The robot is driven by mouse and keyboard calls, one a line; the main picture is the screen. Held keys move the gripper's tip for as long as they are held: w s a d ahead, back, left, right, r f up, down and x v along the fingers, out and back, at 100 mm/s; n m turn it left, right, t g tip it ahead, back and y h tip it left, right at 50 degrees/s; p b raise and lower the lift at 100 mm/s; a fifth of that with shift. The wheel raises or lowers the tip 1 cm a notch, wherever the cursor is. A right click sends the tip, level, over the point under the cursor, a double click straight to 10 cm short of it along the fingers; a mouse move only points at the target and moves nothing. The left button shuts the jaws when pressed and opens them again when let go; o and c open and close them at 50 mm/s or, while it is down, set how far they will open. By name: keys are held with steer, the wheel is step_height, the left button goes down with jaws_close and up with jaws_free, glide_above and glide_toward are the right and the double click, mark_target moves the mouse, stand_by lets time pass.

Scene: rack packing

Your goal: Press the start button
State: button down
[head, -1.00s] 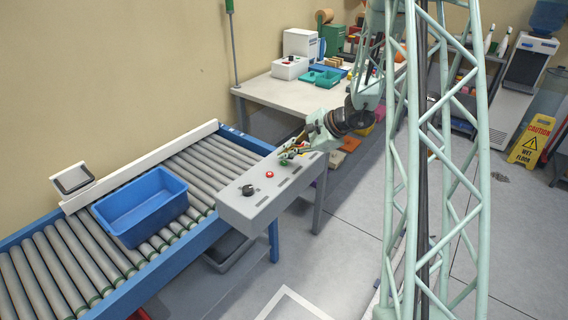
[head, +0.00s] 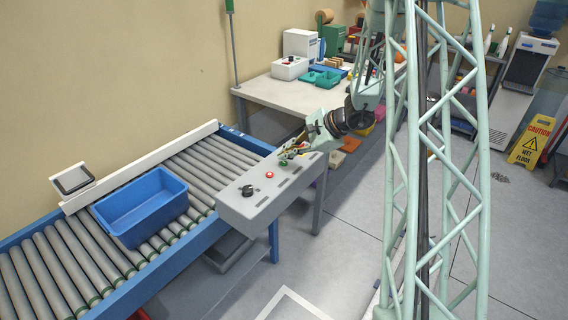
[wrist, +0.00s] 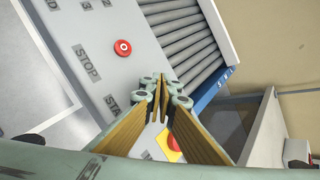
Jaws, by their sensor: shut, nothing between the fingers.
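The grey control panel (head: 240,206) sits at the near right end of the conveyor. A green button (head: 283,163) is on its top, close to my gripper (head: 287,156). In the wrist view the shut, empty fingers of my gripper (wrist: 161,88) point at the panel, beside a partly covered label that reads "STA". The start button is hidden behind the fingers there. The red stop button (wrist: 123,47) shows clear of the fingers, near the "STOP" label. I cannot tell whether the fingertips touch the green button.
A black knob (head: 248,190) is on the panel. A red button on a yellow plate (wrist: 168,146) shows between my fingers in the wrist view. A blue bin (head: 126,220) stands on the roller conveyor (head: 60,268). A cluttered workbench (head: 285,96) stands behind the panel.

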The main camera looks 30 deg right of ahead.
mark_target(285, 163)
steer(key=shift+f+b, duration=0.8)
steer(key=shift+b, duration=0.5)
stand_by(1.4)
steer(key=shift+r, duration=0.2)
stand_by(0.3)
steer(key=shift+r, duration=0.6)
steer(key=shift+r+p, duration=0.15)
steer(key=shift+p, duration=0.15)
steer(key=shift+r+p, duration=1.05)
steer(key=shift+r, duration=1.3)
